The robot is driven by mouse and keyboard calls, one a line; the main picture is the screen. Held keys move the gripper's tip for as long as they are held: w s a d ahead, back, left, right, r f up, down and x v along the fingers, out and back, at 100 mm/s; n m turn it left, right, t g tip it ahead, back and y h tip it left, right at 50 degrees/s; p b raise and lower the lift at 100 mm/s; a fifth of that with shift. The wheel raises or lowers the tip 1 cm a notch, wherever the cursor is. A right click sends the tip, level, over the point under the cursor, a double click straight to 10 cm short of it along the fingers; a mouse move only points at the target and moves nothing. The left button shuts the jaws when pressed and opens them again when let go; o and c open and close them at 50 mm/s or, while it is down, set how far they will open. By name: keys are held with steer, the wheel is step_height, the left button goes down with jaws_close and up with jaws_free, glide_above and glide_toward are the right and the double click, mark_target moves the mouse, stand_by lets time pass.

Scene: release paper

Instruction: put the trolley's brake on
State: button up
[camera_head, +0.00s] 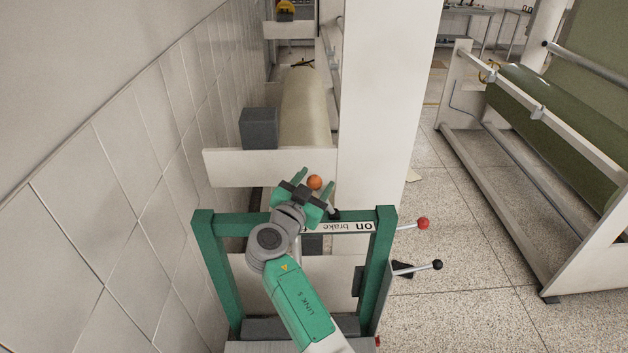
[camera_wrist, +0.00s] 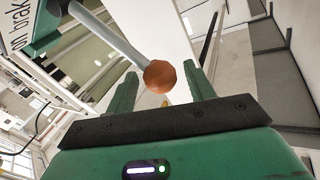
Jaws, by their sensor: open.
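The trolley's green frame (camera_head: 205,260) stands in front of me, with a white label (camera_head: 350,227) reading "on" and "brake" on its top bar. An orange ball knob (camera_head: 314,182) is just beyond that bar; in the wrist view the knob (camera_wrist: 160,76) sits on the end of a grey rod (camera_wrist: 108,34). My gripper (camera_head: 315,175) is open, one green finger on each side of the knob. In the wrist view my gripper (camera_wrist: 162,90) shows a gap on both sides of the knob. My gripper and wrist hide part of the top bar and the rod in the head view.
A red-knobbed lever (camera_head: 423,223) and a black-knobbed lever (camera_head: 437,264) stick out from the frame's right side. A tiled wall (camera_head: 130,170) is close on the left. A white panel (camera_head: 385,100) stands beyond the trolley. A rack with a green roll (camera_head: 560,115) stands right, with open floor between.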

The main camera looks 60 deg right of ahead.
steer(key=shift+d, duration=0.35)
steer(key=shift+c, duration=0.2)
jaws_close()
